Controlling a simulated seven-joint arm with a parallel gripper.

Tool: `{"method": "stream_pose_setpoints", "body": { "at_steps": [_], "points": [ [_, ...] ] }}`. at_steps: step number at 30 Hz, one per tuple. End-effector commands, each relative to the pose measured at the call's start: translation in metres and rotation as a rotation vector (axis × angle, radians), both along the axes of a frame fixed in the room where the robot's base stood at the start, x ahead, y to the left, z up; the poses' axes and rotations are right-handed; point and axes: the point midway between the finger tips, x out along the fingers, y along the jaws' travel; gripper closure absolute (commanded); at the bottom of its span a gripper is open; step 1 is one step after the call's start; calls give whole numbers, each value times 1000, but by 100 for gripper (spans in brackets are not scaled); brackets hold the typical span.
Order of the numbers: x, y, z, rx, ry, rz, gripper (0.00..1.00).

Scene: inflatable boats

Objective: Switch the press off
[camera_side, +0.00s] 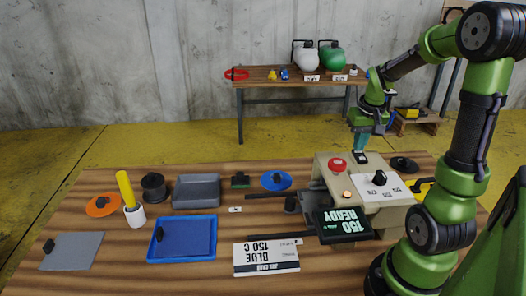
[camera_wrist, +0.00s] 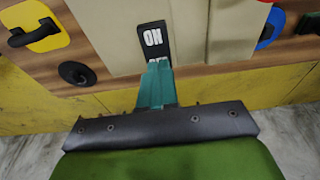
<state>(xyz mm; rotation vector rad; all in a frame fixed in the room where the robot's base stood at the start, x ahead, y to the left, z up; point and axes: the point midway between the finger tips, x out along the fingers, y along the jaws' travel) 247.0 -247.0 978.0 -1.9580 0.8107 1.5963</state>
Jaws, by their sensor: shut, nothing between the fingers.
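The press (camera_side: 333,170) is a beige machine at the right of the table, with a red button (camera_side: 337,164), a small orange light, and a knob on a white dial plate (camera_side: 380,184). Its black display (camera_side: 343,224) reads "150 READY" upside down. A black switch (camera_side: 360,158) sits on its top, at the back; the wrist view shows this switch (camera_wrist: 153,38) with an upside-down "ON" label. My gripper (camera_side: 362,148) points down at the switch, its teal fingers (camera_wrist: 158,64) shut and empty, covering the switch's near part. I cannot tell whether they touch it.
A job card (camera_side: 266,259) reading "BLUE 150 C" lies at the table's front. A back bench (camera_side: 250,83) holds two round bottles.

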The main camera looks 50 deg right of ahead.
Motion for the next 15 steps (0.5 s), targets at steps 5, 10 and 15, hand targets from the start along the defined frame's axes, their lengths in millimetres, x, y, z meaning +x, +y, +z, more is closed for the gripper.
{"method": "stream_pose_setpoints", "body": {
  "at_steps": [5,10,15],
  "points": [
    [-1,1,-2,4,3,-1,100],
    [0,1,8,1,1,0,100],
    [0,1,23,1,1,0,100]
  ]
}}
